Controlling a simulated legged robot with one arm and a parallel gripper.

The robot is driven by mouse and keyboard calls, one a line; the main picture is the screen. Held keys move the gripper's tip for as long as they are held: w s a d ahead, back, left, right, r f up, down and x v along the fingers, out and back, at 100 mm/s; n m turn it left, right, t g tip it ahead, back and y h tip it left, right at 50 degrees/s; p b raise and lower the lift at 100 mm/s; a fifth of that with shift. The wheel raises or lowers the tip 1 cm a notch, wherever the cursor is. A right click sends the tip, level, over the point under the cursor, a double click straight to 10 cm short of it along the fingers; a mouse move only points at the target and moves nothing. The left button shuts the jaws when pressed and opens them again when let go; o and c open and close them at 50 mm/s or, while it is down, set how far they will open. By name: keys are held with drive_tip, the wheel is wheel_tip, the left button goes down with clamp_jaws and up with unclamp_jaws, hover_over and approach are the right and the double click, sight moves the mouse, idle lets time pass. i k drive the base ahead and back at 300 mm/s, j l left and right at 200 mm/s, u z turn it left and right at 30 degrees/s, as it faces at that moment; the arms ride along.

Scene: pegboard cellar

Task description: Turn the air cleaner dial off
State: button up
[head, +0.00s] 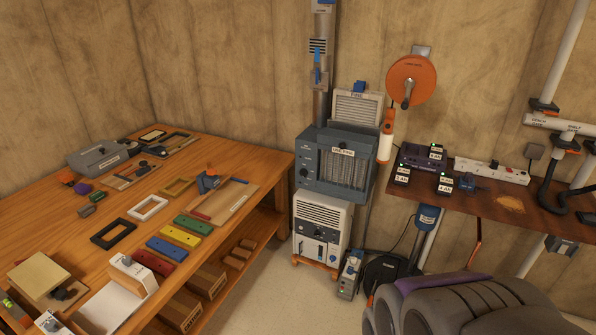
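A blue-grey box unit (310,151) with a pleated filter front (343,172) and a small label hangs at the back corner, below a vertical duct. It looks like the air cleaner, though the label is too small to read surely. A small dark round spot (304,172) on its left front may be its dial; its setting cannot be made out. A white louvred unit (322,213) stands directly below, with a dark knob (318,233) on its front. My gripper is not in view.
A wooden workbench (225,150) with coloured blocks and frames fills the left. An orange reel (411,80) hangs upper right. A brown shelf (490,192) holds chargers and a power strip. Bulky grey rounded shapes (455,305) fill the lower right. Some floor (275,300) is clear in front.

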sight(303, 173)
drive_tip(key=i+u, duration=0.15)
drive_tip(key=u, duration=0.25)
drive_tip(key=i+l+u, duration=0.1)
drive_tip(key=u, duration=0.3)
drive_tip(key=i+l+u, duration=0.15)
drive_tip(key=i+l, duration=0.35)
drive_tip(key=i+l+u, duration=0.15)
drive_tip(key=i+l, duration=0.3)
drive_tip(key=i+l+u, duration=0.15)
drive_tip(key=i+l, duration=0.25)
drive_tip(key=l, duration=0.25)
